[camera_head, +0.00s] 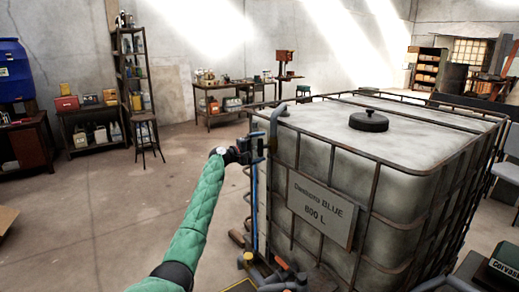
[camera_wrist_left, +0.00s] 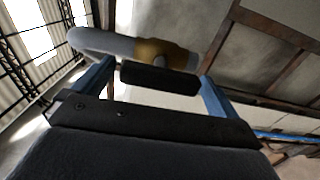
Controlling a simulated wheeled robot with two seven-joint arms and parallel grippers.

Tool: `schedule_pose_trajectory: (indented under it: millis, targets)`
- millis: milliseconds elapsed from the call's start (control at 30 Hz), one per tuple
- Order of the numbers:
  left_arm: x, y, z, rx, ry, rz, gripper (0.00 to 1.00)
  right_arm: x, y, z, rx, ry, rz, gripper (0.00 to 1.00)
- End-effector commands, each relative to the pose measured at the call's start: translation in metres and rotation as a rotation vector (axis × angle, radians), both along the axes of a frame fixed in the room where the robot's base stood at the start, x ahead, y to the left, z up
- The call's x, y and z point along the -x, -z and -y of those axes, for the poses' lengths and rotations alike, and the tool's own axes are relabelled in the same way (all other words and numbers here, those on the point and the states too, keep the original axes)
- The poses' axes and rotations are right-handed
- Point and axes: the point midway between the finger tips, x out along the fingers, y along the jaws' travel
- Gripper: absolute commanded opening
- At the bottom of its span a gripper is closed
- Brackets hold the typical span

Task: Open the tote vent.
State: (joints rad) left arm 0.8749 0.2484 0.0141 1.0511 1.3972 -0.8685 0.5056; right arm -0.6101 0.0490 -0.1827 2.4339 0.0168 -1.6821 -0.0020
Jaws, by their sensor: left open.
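My left gripper (camera_head: 258,146) is at that corner. Its blue fingers (camera_wrist_left: 158,88) are open, one on each side of the black handle. Contact cannot be told. My right gripper is not in view.
A black round lid (camera_head: 368,121) sits on the tote's top. Cage bars run close to the left gripper. Pipes and fittings (camera_head: 262,268) crowd the tote's lower left. A stool (camera_head: 147,138), shelves and workbenches stand further back.

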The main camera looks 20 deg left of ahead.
Motion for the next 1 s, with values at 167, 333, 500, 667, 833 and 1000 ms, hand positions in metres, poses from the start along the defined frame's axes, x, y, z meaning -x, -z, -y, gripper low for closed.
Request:
schedule_pose_trajectory:
  millis: [167, 333, 500, 667, 833, 1000]
  targets:
    - [0.015, 0.003, -0.013, -0.002, -0.001, 0.002, 0.98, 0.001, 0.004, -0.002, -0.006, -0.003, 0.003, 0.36]
    - [0.036, 0.004, -0.03, -0.002, -0.003, 0.0, 0.98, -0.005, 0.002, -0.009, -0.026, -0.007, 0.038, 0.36]
    - [0.052, 0.003, -0.043, -0.001, -0.002, 0.0, 0.98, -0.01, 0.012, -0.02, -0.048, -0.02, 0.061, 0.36]
    - [0.059, 0.002, -0.048, -0.001, -0.002, -0.001, 0.98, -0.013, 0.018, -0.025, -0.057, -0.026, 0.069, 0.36]
    - [0.06, 0.001, -0.049, 0.0, -0.002, -0.001, 0.98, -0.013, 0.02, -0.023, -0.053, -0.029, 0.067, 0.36]
    - [0.06, 0.002, -0.049, 0.0, -0.002, -0.001, 0.98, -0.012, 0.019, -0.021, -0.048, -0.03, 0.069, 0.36]
